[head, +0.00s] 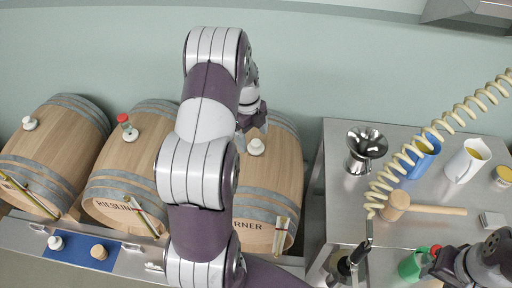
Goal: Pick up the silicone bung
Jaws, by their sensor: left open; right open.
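A white silicone bung (256,147) sits on top of the right barrel (283,165). Another white bung (30,123) sits on the left barrel (60,138), and a white one (55,242) stands on the blue mat (75,256) at the lower left. My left gripper (252,127) is open above the right barrel, just behind its bung in the picture and seemingly empty; my arm hides part of it. My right gripper (432,268) is open at the lower right, beside a green cup (411,265); its fingertips are partly hidden.
A tan bung (99,252) is on the mat. The steel table (340,205) holds a funnel (365,147), mallet (396,204), blue jug (424,158) and white jug (466,160). A coiled hose (410,149) hangs over it.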

